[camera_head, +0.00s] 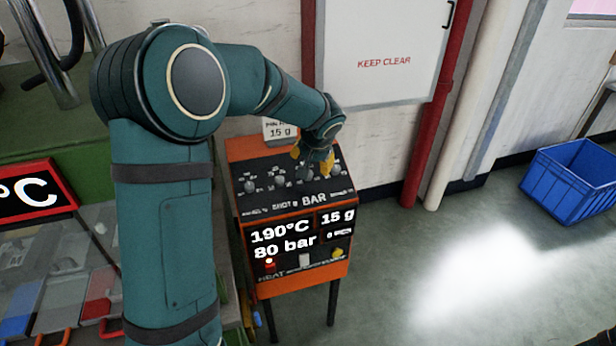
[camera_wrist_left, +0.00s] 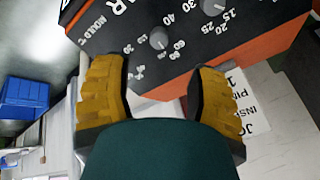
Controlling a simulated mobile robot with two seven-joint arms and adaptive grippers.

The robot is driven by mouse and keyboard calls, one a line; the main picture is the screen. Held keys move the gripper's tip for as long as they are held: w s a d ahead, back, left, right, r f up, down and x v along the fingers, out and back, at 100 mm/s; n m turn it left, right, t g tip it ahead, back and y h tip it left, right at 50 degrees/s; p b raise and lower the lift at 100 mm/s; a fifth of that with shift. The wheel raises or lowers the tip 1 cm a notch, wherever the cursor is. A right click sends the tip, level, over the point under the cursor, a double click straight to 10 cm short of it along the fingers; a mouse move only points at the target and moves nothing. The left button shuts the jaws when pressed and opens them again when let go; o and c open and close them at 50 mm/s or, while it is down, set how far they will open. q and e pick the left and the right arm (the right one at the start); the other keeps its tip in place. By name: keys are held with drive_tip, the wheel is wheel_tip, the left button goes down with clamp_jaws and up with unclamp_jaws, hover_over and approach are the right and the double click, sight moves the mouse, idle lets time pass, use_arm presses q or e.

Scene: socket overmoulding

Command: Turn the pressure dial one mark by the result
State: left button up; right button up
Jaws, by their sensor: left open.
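The control console (camera_head: 240,212) stands upright with a row of grey dials on its sloped black top. Its display (camera_head: 290,235) reads 190°C, 15 g and 80 bar. The word BAR (camera_head: 314,198) marks the panel near the dials on the right. My left gripper (camera_head: 313,160) is above these dials and partly covers them. In the left wrist view its yellow-padded fingers (camera_wrist_left: 157,95) are apart with nothing between them. One dial (camera_wrist_left: 158,38) shows beyond the fingers, and another (camera_wrist_left: 213,6) is cut by the top edge. I cannot tell which is the pressure dial. My right gripper is out of view.
A red lamp (camera_head: 270,265) and buttons sit low on the console's front. A blue crate (camera_head: 575,180) lies on the floor at right. The floor between is clear. A °C display (camera_head: 28,193) is at left.

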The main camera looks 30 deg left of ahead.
use_arm(q)
drive_tip(key=b+x, duration=0.1)
drive_tip(key=x, duration=0.8)
drive_tip(key=shift+w+a+f, duration=0.1)
drive_tip(key=shift+w+f, duration=0.05)
drive_tip(key=shift+f, duration=0.05)
clamp_jaws()
